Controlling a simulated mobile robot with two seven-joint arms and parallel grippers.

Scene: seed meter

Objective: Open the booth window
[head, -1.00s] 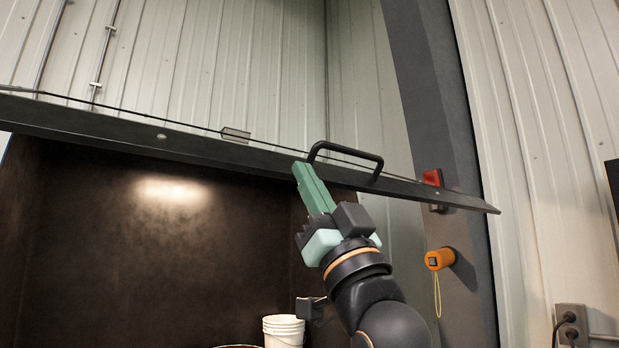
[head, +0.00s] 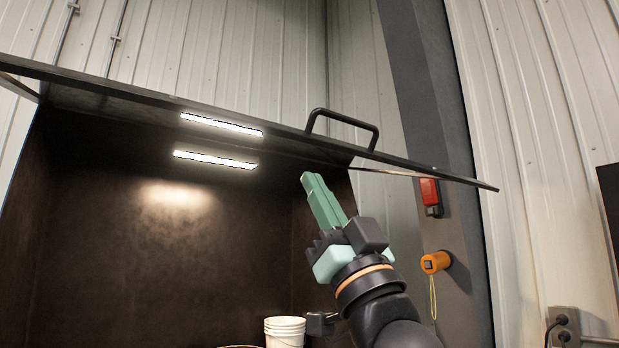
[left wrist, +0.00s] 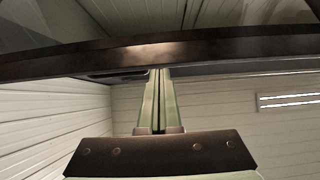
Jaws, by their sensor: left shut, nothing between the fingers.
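The booth window is a dark-edged panel (head: 420,171) slanting across the head view, its front edge raised above the dark booth opening. A black bar handle (head: 343,116) stands on that edge. My left gripper (head: 312,178) is shut and empty, its green fingers pointing up just below the edge near the handle's left end. In the left wrist view the closed fingers (left wrist: 158,72) reach up to the dark window edge (left wrist: 230,48), which crosses the view. Whether they touch it, I cannot tell. My right gripper is not in view.
Two bright light strips (head: 222,124) show under the panel, one perhaps a reflection. A dark post (head: 425,90) at the right carries a red box (head: 430,192) and an orange device (head: 435,262) with a cord. White buckets (head: 284,331) stand low inside the booth.

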